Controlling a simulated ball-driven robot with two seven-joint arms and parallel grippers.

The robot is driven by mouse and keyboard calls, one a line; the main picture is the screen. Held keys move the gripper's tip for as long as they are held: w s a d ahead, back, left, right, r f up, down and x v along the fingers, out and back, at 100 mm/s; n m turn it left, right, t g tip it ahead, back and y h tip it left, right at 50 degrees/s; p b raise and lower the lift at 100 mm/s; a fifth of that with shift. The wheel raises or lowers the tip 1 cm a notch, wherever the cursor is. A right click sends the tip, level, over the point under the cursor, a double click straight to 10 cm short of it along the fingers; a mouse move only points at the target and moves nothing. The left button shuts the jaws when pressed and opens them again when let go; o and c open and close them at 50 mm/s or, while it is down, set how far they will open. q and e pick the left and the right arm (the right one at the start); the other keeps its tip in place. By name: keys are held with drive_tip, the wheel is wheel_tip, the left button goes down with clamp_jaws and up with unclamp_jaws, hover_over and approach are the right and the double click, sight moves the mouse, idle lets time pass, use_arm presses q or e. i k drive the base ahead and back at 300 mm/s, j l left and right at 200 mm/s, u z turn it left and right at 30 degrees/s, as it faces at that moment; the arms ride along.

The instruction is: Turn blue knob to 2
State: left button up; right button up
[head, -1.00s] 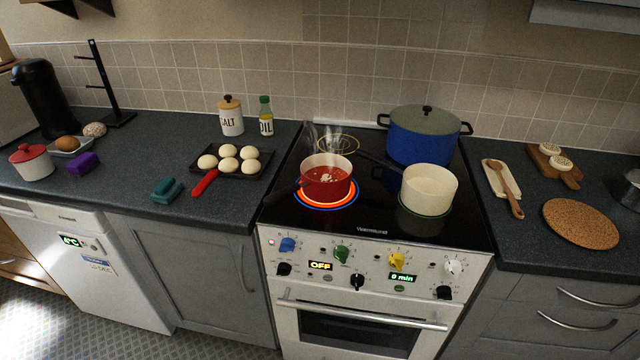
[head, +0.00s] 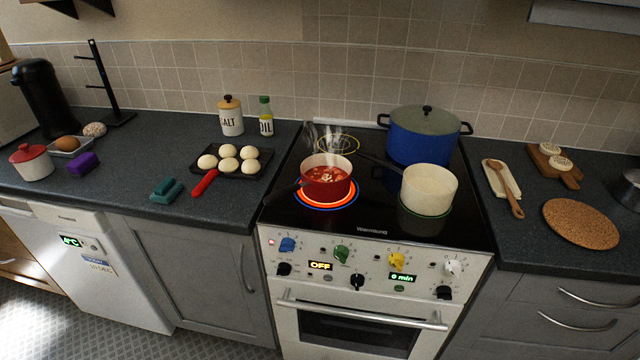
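The blue knob (head: 288,244) is at the upper left of the stove's white front panel (head: 372,262). A small red light shows just left of it. The marks around it are too small to read, so I cannot tell its setting. A red pot (head: 327,188) of steaming red food stands on a glowing front left burner (head: 299,199), above the knob. Neither of my grippers is in view.
Green (head: 341,253), yellow (head: 396,259) and white (head: 453,267) knobs share the panel, with black knobs below. The oven handle (head: 360,312) juts out underneath. A cream pot (head: 429,190) and a blue pot (head: 420,140) stand on the hob.

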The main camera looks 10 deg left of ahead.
sight(287, 245)
drive_tip(key=k+l+u, duration=0.2)
drive_tip(key=k+l, duration=0.35)
drive_tip(key=l, duration=0.2)
drive_tip(key=k+l+u, duration=0.25)
drive_tip(key=k+l, duration=0.35)
drive_tip(key=l, duration=0.1)
